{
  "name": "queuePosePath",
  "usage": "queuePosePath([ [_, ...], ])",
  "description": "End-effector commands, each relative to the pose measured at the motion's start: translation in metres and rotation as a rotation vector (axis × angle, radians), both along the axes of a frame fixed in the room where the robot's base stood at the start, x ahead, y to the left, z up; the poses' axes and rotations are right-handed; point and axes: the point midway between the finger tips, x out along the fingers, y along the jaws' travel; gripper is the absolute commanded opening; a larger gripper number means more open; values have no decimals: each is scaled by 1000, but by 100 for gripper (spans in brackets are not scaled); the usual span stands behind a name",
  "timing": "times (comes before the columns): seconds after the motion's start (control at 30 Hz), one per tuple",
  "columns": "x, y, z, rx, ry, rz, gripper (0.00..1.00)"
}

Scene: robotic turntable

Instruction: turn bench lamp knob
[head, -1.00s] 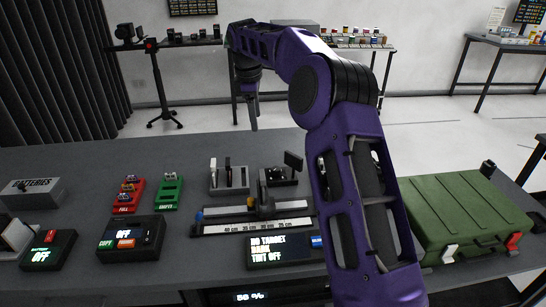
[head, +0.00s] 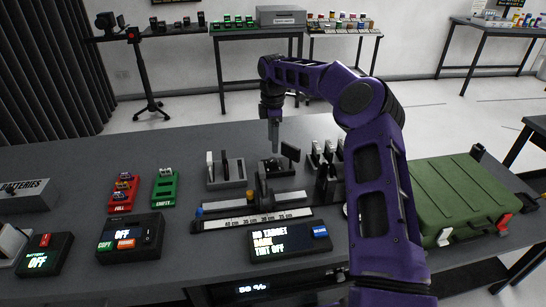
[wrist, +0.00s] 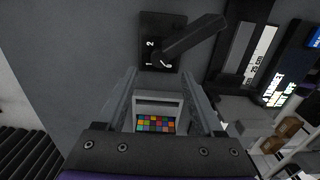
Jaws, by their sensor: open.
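A black plate (wrist: 172,52) marked 1 and 2 carries a long black lever-like knob (wrist: 195,38), shown above the fingertips in the wrist view. It appears to be the black block with a raised flag-shaped lever (head: 290,152) at mid-bench in the head view; I cannot confirm from its markings that it is the lamp's. My gripper (head: 274,148) points down just above and behind that block in the head view. In the wrist view my gripper (wrist: 158,75) has its two fingers spread, with nothing held. The knob is outside the fingers.
A slotted grey holder (head: 227,174) stands left of the knob, and a ruler rail (head: 250,220) lies in front. Black upright pieces (head: 328,160) stand to the right, near a green case (head: 462,195). A colour chart (wrist: 155,124) shows between the fingers.

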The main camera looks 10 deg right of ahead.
Motion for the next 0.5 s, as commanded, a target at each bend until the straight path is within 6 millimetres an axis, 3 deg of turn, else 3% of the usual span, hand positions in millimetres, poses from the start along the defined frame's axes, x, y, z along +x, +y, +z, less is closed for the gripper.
queuePosePath([
  [0.2, -1, 0, -44, 2, 2, 0, 69],
  [0.5, 0, 0, -70, 0, 0, 0, 69],
])
